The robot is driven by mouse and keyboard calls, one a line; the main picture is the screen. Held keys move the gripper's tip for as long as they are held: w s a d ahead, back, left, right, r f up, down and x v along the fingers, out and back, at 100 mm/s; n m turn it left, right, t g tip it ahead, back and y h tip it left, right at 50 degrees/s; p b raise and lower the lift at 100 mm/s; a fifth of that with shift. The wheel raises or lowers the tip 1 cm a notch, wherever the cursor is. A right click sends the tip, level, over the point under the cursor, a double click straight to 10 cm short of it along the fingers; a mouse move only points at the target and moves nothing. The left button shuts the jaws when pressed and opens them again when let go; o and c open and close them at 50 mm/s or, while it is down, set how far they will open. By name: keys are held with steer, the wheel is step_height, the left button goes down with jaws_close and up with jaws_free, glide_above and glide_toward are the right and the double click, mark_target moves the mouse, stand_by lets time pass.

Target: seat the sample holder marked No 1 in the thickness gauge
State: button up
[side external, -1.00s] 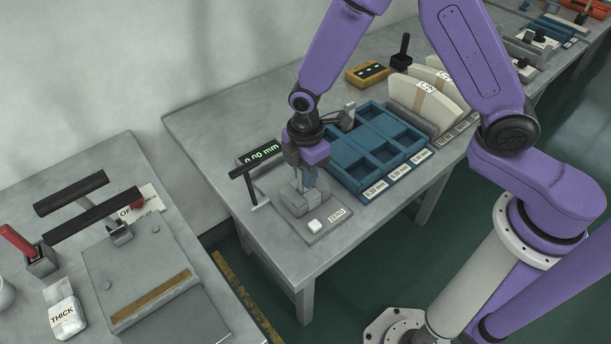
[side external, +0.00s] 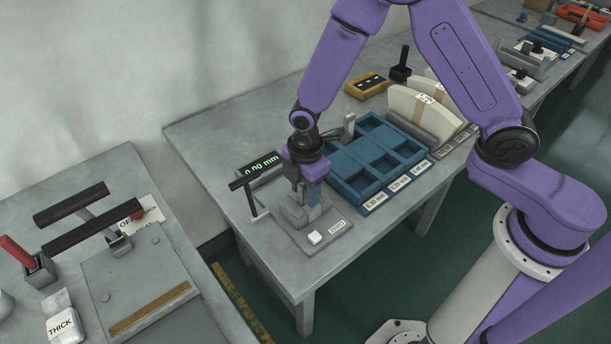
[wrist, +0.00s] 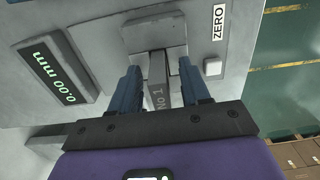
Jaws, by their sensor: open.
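The sample holder marked No 1 (wrist: 158,96) is a grey bar with its label facing up in the wrist view. My gripper (wrist: 162,82) is open, with its blue fingers on either side of the holder. The holder's far end meets the slot in the grey block of the thickness gauge (wrist: 152,32); how fully it sits there I cannot tell. In the side external view my gripper (side external: 307,198) is low over the gauge (side external: 292,212), and the holder is hidden or too small to make out. The gauge display (wrist: 56,78) reads 0.00 mm.
A white button (side external: 315,238) beside the ZERO label sits on the gauge plate. A black T-shaped lever (side external: 245,185) stands at the gauge's left. A blue compartment tray (side external: 375,160) is close on the right. The table's front edge is near the gauge.

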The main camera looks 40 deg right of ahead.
step_height(320, 180, up, 12)
steer(key=shift+r, duration=0.1)
stand_by(0.4)
steer(key=s+d+r+m, duration=0.2)
steer(key=s+d, duration=0.5)
steer(key=s, duration=0.5)
steer(key=s+d+r+m, duration=0.3)
steer(key=s+d, duration=0.4)
steer(key=s, duration=0.4)
steer(key=shift+s+d+r, duration=0.35)
steer(key=shift+r, duration=0.15)
